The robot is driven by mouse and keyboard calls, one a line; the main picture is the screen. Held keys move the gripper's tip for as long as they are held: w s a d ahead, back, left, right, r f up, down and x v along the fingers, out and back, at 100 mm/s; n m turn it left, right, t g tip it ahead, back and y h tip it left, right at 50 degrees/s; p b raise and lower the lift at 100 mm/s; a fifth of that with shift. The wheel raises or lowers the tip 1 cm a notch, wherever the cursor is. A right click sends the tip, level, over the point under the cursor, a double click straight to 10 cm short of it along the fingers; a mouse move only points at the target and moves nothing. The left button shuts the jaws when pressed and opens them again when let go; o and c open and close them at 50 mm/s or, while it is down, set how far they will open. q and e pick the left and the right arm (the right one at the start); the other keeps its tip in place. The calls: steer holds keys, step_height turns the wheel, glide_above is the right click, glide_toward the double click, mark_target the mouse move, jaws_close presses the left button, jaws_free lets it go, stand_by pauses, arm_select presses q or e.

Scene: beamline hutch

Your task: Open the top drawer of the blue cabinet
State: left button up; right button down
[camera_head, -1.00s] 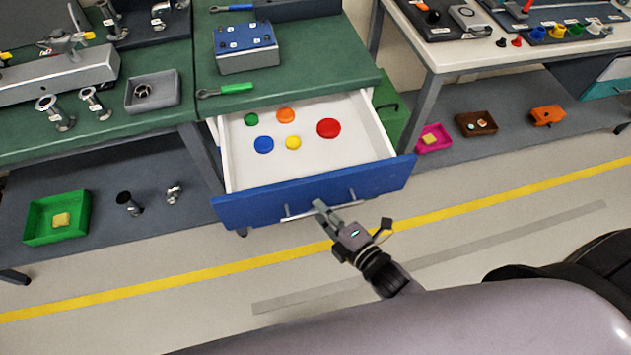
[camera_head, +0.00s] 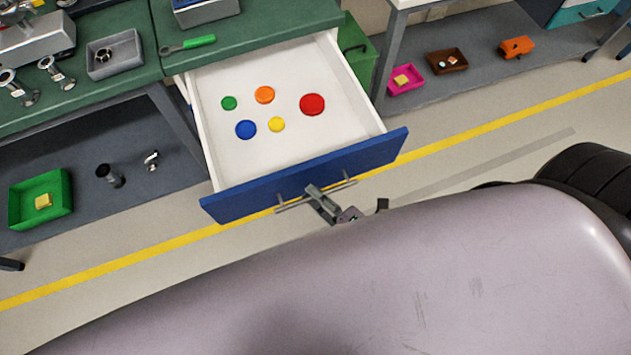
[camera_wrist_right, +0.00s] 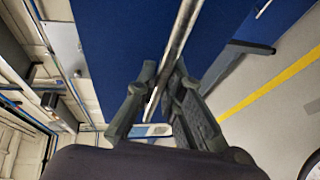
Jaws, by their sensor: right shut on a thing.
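The top drawer's blue front (camera_head: 240,202) stands well out from the green-topped bench, and the drawer is open. Its white inside (camera_head: 215,150) holds several coloured discs: green, orange, red, blue and yellow. A metal bar handle (camera_head: 342,184) runs along the front. My right gripper (camera_head: 314,193) is shut on this handle at its middle. In the right wrist view the fingers (camera_wrist_right: 162,80) close around the bar handle (camera_wrist_right: 182,28), with the blue front (camera_wrist_right: 115,45) behind it. My left gripper is not in view.
The green bench top (camera_head: 280,25) carries a green-handled tool (camera_head: 188,45) and a grey tray (camera_head: 115,54). Below left, a green bin (camera_head: 41,199) sits on a low shelf. Pink (camera_head: 405,79), brown (camera_head: 447,62) and orange (camera_head: 517,47) items stand on the right shelf. Floor right of the drawer is clear.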

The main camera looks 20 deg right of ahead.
steer(key=c, duration=1.7)
jaws_free()
steer(key=shift+s, duration=0.1)
steer(key=v, duration=1.2)
steer(key=shift+r, duration=0.1)
